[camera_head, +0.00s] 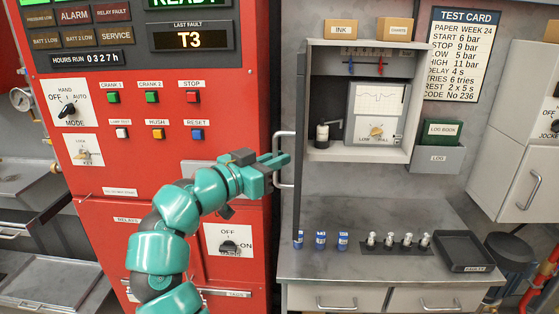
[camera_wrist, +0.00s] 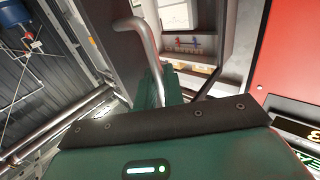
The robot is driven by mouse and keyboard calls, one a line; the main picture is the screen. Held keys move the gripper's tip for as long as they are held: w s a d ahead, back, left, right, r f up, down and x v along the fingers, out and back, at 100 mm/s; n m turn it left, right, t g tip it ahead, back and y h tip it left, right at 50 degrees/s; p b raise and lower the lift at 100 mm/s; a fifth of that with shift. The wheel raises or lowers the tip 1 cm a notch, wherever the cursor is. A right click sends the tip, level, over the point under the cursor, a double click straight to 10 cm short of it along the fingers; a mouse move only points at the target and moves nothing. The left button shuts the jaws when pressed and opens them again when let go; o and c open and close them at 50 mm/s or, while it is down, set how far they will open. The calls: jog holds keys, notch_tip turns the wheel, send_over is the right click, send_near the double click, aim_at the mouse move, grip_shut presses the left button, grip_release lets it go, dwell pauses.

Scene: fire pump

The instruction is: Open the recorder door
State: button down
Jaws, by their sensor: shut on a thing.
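The recorder cabinet (camera_head: 360,154) stands right of the red panel. Its front is uncovered, showing a white chart recorder (camera_head: 377,105) with a small dial. The recorder door (camera_head: 301,120) stands swung out at the cabinet's left side, seen nearly edge-on in the head view. Its metal bar handle (camera_head: 284,134) faces the red panel. My gripper (camera_head: 284,160) is shut on this handle. In the wrist view the curved handle (camera_wrist: 143,35) runs down between my green fingers (camera_wrist: 172,88), beside the dark door panel (camera_wrist: 117,50). The lower part of the handle is hidden by my gripper.
The red control panel (camera_head: 245,90) with buttons and knobs is close on the left. A grey counter (camera_head: 330,262) below holds blue vials (camera_head: 320,240), several small metal-topped pieces (camera_head: 388,240) and a black tray (camera_head: 466,250). A log holder (camera_head: 438,158) hangs right of the cabinet.

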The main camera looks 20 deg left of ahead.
jog(key=shift+r, duration=0.1)
jog(key=c, duration=1.6)
grip_release()
jog(key=shift+w, duration=0.1)
jog(key=b+v, duration=0.2)
jog(key=v, duration=1.5)
jog(key=shift+a+b, duration=0.15)
jog(key=shift+b, duration=0.25)
